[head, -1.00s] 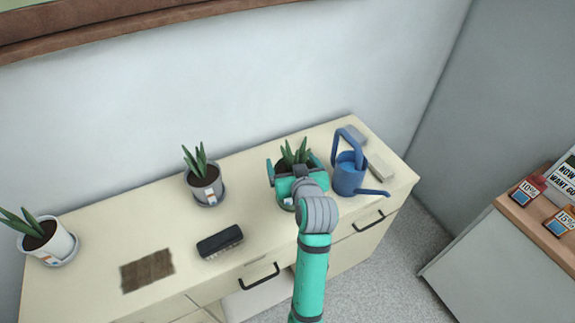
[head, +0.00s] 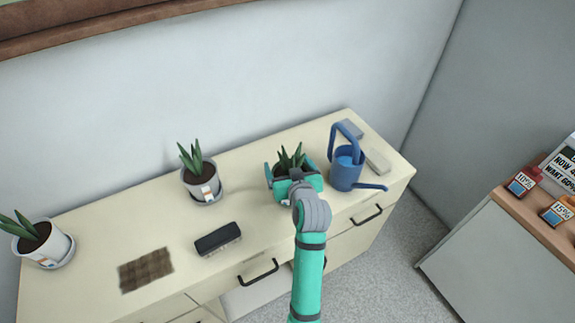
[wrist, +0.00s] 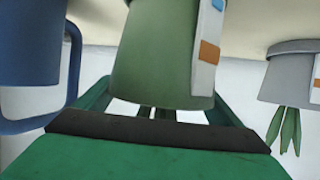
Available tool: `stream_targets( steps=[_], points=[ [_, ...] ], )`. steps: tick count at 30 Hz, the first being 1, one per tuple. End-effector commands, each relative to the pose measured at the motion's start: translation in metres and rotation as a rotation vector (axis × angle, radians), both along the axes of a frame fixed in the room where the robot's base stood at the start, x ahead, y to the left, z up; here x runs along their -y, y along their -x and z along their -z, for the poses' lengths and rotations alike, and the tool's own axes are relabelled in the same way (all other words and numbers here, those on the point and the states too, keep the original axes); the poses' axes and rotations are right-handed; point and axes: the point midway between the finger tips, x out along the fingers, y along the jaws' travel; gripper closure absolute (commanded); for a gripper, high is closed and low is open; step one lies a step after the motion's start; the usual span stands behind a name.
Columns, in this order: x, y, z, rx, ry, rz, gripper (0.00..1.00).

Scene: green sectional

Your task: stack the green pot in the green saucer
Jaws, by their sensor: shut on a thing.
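The green pot (wrist: 165,55) fills the middle of the wrist view, which shows the scene upside down. It has a white label with a blue and an orange patch. In the head view its spiky plant and dark soil (head: 289,163) show between the jaws. My teal gripper (head: 290,174) is shut on the pot, one finger on each side; the fingers also flank it in the wrist view (wrist: 165,103). The pot looks upright. The green saucer cannot be made out behind my gripper and arm, so I cannot tell whether the pot's base touches it.
A blue watering can (head: 346,170) stands close on the right, its spout pointing right. A grey potted plant (head: 200,183) stands left, and a white one (head: 45,246) far left. A dark box (head: 218,240) and brown mat (head: 146,270) lie in front on the cabinet top.

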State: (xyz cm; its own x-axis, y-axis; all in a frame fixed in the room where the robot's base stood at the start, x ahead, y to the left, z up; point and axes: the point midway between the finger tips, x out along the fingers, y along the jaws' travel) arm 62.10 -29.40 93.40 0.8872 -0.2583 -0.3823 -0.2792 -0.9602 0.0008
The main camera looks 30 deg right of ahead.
Motion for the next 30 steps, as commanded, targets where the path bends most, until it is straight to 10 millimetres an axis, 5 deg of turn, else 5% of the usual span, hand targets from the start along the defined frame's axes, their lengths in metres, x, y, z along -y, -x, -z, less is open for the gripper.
stream_targets(
  steps=[9,10,11,22,30],
  points=[
    [0.000,0.000,0.005,0.005,0.001,0.000,0.64],
    [0.000,0.000,0.007,0.000,0.000,0.000,0.04],
    [0.000,0.000,0.007,0.000,0.000,-0.001,0.00],
    [0.000,0.000,-0.002,0.001,0.001,0.000,0.00],
    [-0.013,0.044,-0.019,0.001,0.002,0.001,0.00]
  ],
)
